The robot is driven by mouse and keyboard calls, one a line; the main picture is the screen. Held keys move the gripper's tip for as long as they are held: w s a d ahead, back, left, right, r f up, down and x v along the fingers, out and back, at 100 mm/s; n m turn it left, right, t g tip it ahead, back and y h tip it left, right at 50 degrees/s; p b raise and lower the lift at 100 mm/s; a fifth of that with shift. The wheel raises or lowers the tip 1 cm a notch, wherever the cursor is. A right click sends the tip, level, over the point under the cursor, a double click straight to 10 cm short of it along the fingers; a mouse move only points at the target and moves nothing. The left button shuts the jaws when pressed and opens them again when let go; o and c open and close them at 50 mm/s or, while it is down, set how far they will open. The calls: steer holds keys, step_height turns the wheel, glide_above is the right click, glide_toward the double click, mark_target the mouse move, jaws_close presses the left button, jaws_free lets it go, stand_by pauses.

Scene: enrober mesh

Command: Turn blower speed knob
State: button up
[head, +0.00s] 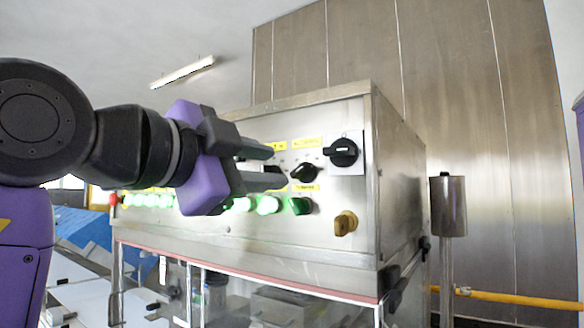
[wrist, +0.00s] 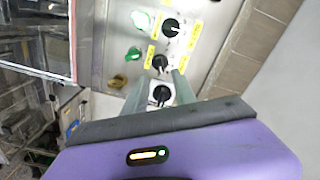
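My gripper (head: 278,166) is open, its two grey fingers pointing at the steel control panel (head: 235,215). In the wrist view, a black knob on a pale plate (wrist: 162,94) shows between the fingers, and a middle black knob (wrist: 160,63) lies just beyond the tips. Another black knob (wrist: 171,28) is farther up. In the head view, the plate knob (head: 341,152) is at the right and the middle knob (head: 304,173) is just right of the fingertips. The fingers partly hide a dark shape. The labels are too small to read, so I cannot tell which knob sets blower speed.
Lit green buttons (head: 267,205) run in a row below the knobs. A yellow-brown switch (head: 345,223) sits low at the panel's right. A steel cylinder on a post (head: 448,205) stands right of the cabinet. A yellow rail (head: 510,299) runs behind it.

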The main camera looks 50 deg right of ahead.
mark_target(297, 171)
steer(key=d+p, duration=0.1)
steer(key=d, duration=0.5)
steer(key=shift+w+d+p, duration=0.15)
steer(key=shift+d+p, duration=0.15)
steer(key=shift+d, duration=0.05)
steer(key=shift+c, duration=0.4)
jaws_close()
